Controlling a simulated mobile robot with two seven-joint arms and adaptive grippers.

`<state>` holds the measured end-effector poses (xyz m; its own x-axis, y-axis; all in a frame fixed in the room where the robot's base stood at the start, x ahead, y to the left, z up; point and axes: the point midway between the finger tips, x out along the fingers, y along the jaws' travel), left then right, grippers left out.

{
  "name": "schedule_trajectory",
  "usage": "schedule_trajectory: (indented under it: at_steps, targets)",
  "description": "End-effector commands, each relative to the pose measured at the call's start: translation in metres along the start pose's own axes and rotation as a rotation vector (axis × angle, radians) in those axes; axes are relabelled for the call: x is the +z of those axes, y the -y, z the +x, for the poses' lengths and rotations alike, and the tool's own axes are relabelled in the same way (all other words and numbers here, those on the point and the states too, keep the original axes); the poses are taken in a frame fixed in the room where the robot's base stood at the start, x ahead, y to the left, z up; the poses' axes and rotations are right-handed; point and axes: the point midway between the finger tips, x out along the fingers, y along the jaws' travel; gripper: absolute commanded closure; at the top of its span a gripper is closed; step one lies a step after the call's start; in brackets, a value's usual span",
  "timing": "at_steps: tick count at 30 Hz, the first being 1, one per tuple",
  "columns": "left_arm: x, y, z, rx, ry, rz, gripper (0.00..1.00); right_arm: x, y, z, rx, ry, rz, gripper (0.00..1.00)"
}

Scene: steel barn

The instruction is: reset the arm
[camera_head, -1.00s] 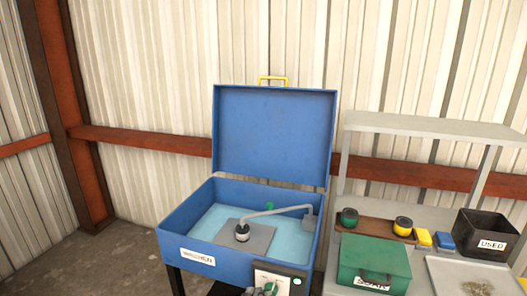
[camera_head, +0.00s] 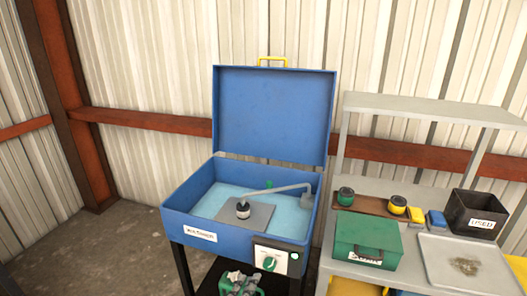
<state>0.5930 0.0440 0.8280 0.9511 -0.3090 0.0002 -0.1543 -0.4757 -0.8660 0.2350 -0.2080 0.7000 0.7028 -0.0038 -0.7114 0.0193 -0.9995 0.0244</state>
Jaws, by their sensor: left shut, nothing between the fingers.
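My left gripper (camera_head: 241,284) shows small at the bottom edge, in front of the lower part of the blue parts washer (camera_head: 190,234). It is shut with nothing held. A green thing shows around it on or near the dark lower shelf; whether they touch I cannot tell. The rest of my left arm is out of view. My right gripper is not in view. The washer's lid (camera_head: 272,115) stands open, and a grey spout (camera_head: 280,188) reaches over its basin.
A control panel (camera_head: 286,255) with a green knob is on the washer's front. A grey bench at right carries a green box (camera_head: 352,237), a black bin marked USED (camera_head: 464,217), a shallow tray (camera_head: 435,276) and small pots. Concrete floor (camera_head: 115,260) at left is clear.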

Motion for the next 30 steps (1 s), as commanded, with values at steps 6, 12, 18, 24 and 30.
schedule_trajectory:
  at_steps: [6,12,18,24,30]
  targets:
    - [0.000,0.000,-0.008,-0.001,-0.001,0.000,1.00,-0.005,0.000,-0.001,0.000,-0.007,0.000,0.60]
    - [0.000,-0.001,-0.008,0.000,0.000,-0.003,1.00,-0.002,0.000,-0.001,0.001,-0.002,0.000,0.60]
    - [0.009,0.001,-0.006,0.024,0.054,-0.160,1.00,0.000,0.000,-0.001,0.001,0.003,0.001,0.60]
    - [0.042,-0.005,-0.058,0.071,0.250,-0.550,1.00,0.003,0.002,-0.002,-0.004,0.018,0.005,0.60]
    - [0.072,-0.034,-0.156,0.115,0.474,-0.852,1.00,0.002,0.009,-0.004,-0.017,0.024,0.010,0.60]
